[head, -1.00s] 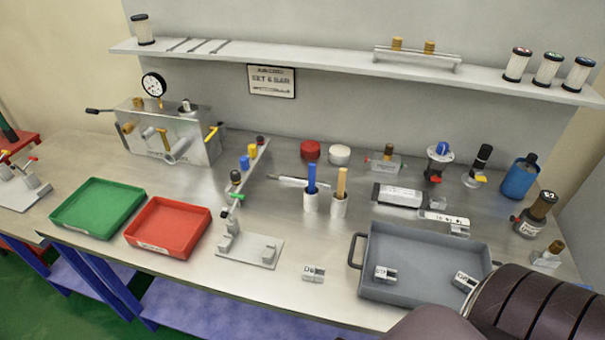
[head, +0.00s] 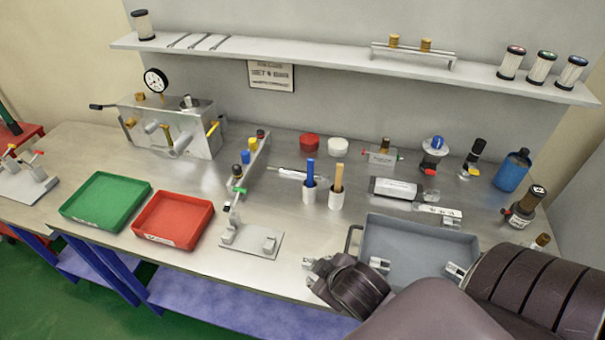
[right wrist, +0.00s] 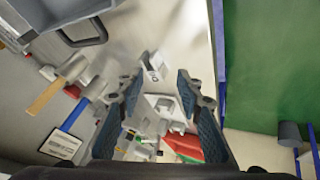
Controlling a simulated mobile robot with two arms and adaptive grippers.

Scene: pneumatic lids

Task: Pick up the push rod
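A thin silver rod-like tool (head: 292,174) lies on the bench behind two white cups. A blue stick (head: 310,171) and a tan stick (head: 339,178) stand upright in these cups. I cannot tell for sure which of these is the push rod. My right gripper (head: 345,287) is over the front of the bench, in front of the cups and left of the grey tray. In the right wrist view its fingers (right wrist: 158,88) are apart with nothing held between them. A small white block (right wrist: 152,68) shows beyond them. My left gripper is out of view.
A metal stand (head: 255,240) is left of my right gripper. The grey tray (head: 420,228) holds small blocks. Red (head: 173,220) and green (head: 105,200) trays sit at left. A shelf (head: 340,58) runs above the bench, with three thin rods on its left part.

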